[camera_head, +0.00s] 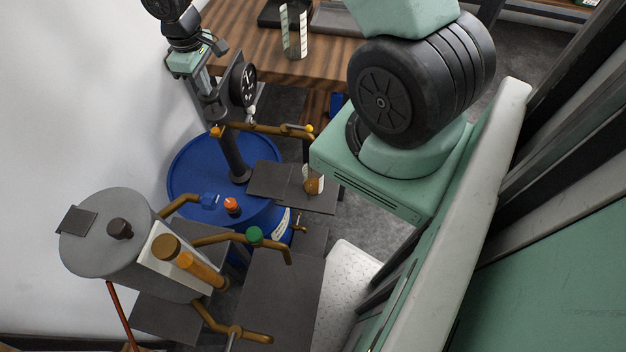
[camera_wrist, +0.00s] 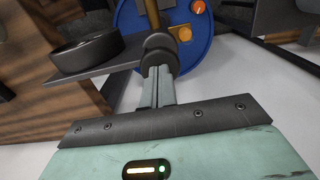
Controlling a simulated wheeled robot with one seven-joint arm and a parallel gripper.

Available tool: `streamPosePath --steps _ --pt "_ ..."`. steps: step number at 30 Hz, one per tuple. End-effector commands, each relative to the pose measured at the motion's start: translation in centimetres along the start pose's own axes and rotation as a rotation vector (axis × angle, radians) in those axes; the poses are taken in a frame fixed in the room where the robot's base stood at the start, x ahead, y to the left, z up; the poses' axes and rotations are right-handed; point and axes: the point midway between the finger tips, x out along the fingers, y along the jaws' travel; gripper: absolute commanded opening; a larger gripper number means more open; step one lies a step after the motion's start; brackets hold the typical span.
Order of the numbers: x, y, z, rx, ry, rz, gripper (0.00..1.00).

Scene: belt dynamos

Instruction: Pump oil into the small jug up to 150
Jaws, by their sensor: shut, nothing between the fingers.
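A small clear jug (camera_head: 314,183) with amber oil in it stands on a dark plate beside the blue drum (camera_head: 183,170). Its level mark is too small to read. A brass pipe (camera_head: 262,128) runs from the dark pump column (camera_head: 233,158) on the drum towards a spot above the jug. My gripper (camera_head: 210,118) is at the pump top, beside the dial. In the wrist view its fingers (camera_wrist: 163,85) are shut, with a dark round pump part just beyond them and nothing held.
A taller clear graduated vessel (camera_head: 293,32) stands on the wooden table (camera_head: 250,55) behind.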

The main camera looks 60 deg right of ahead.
Motion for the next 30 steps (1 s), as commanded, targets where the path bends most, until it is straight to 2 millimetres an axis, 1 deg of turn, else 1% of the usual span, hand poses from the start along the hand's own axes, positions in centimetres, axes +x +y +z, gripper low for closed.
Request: streamPosePath --steps 30 --pt "2.3 -0.1 0.0 -0.001 -0.001 -0.001 0.0"
